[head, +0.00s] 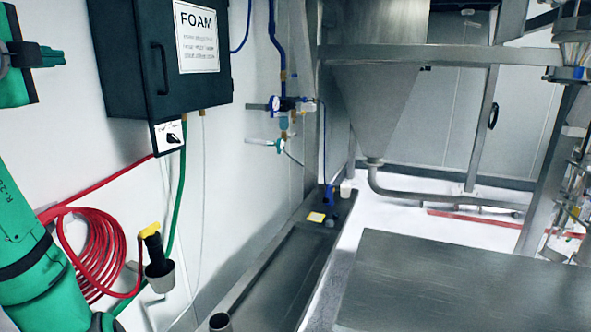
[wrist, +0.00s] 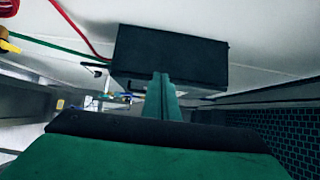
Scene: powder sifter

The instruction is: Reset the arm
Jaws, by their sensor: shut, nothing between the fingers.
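My gripper (wrist: 162,80) shows in the wrist view as two narrow green fingers pressed together, with nothing between them. The fingers point toward the dark FOAM cabinet (wrist: 185,50) and overlap its lower edge in the picture. I cannot tell how far apart they are, but no contact shows. In the head view my green arm (head: 22,235) rises along the left edge.
The FOAM cabinet (head: 150,60) hangs on the white wall. Below it are a coiled red hose (head: 95,255) and a yellow-and-black nozzle (head: 153,250) in a holder. Blue pipework with valves (head: 285,104) is farther right. A metal table (head: 450,285) fills the lower right, below a steel hopper (head: 375,110).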

